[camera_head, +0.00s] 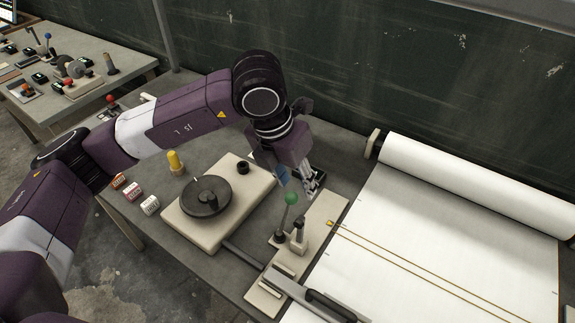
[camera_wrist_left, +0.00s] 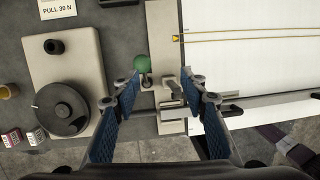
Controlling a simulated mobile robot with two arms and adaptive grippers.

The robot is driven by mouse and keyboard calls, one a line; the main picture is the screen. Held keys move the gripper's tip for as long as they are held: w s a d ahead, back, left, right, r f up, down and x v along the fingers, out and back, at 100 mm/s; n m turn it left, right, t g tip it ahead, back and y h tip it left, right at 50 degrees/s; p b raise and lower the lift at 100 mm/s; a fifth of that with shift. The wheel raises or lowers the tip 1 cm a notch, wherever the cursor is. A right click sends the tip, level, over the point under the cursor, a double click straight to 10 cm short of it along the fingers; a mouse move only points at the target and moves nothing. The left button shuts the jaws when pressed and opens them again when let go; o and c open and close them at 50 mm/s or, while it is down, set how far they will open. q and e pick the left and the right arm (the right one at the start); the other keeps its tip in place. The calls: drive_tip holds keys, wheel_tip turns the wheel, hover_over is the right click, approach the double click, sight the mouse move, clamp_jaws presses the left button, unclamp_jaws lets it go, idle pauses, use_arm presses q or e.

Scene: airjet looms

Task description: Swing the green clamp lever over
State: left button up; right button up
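The green clamp lever (camera_head: 290,199) has a round green knob on a short metal stem, standing tilted on a beige clamp plate (camera_head: 325,211) beside the white sheet. In the left wrist view the green knob (camera_wrist_left: 142,63) is just beyond the left finger's tip. My left gripper (camera_head: 302,190) is above and behind the knob in the head view. Its two blue-padded fingers (camera_wrist_left: 168,102) are spread wide with nothing held between them. The knob looks apart from the fingers, though the exact gap is hard to tell.
A beige block with a dark round disc (camera_head: 206,196) stands left of the lever. A white roll (camera_head: 470,180) feeds the sheet at right. A metal bar (camera_head: 310,298) crosses the front.

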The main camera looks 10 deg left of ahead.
sight(291, 194)
use_arm(q)
drive_tip(key=shift+y, duration=0.5)
drive_tip(key=w+f+b, duration=0.1)
drive_tip(key=f, duration=0.1)
drive_tip(key=w+a+f+b, duration=0.1)
drive_tip(key=f, duration=0.2)
drive_tip(key=w+f+b, duration=0.1)
drive_tip(key=f, duration=0.1)
drive_tip(key=shift+a+f, duration=0.2)
drive_tip(key=shift+f, duration=0.2)
drive_tip(key=shift+f, duration=0.1)
drive_tip(key=shift+b, duration=0.5)
drive_tip(key=c, duration=0.8)
